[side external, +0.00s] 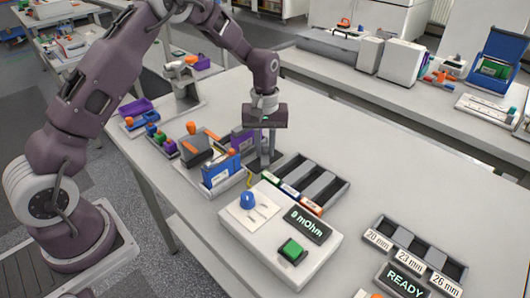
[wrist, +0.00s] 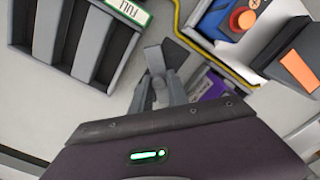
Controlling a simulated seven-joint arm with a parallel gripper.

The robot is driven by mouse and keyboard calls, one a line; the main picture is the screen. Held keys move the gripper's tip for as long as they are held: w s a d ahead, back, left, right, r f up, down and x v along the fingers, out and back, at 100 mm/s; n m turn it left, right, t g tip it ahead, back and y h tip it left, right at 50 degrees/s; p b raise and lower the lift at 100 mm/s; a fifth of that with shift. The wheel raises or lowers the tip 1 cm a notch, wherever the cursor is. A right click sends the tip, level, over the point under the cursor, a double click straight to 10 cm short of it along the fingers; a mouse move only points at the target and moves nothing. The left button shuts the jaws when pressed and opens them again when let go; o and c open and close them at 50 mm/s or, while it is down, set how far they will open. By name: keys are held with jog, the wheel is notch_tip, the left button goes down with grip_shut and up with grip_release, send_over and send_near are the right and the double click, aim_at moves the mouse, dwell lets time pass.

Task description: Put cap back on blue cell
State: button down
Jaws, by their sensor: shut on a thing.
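The blue cell (side external: 220,174) stands in a light holder left of my gripper in the side view. In the wrist view the blue cell (wrist: 208,22) is at the upper right, with a round orange-red terminal and a plus mark on top. My gripper (side external: 266,160) points down to the right of the cell and is apart from it. In the wrist view my gripper (wrist: 156,84) is shut on a small grey piece (wrist: 153,57), which looks like the cap. Its fingertips are partly hidden in the side view.
A purple cell (side external: 243,140) and a dark box (side external: 195,151) with an orange top stand close by. A slotted grey tray (side external: 342,194) is right of my gripper. A white meter (side external: 262,240) reading "0 mOhm" is in front. A yellow cable (wrist: 181,40) runs by the blue cell.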

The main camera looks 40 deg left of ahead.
aim_at(222, 159)
jog(key=shift+m, duration=0.3)
jog(key=r, duration=0.6)
jog(key=s+r, duration=0.1)
jog(key=r, duration=0.2)
jog(key=shift+a+r, duration=0.15)
jog(key=shift+r, duration=0.1)
jog(key=s+a+r+m, duration=0.1)
jog(key=s+r+m, duration=0.4)
jog(key=s+m, duration=0.5)
jog(key=shift+n, duration=0.8)
jog(key=shift+s+a+f, duration=0.1)
jog(key=shift+s+f, duration=0.25)
jog(key=shift+f, duration=0.7)
jog(key=shift+s+d+f, duration=0.1)
jog(key=shift+s+f, duration=0.3)
jog(key=shift+f, duration=0.6)
jog(key=shift+s+a+f, duration=0.1)
jog(key=shift+s+f, duration=0.25)
jog(key=shift+f, duration=0.7)
jog(key=shift+f, duration=0.6)
jog(key=c, duration=0.7)
grip_release()
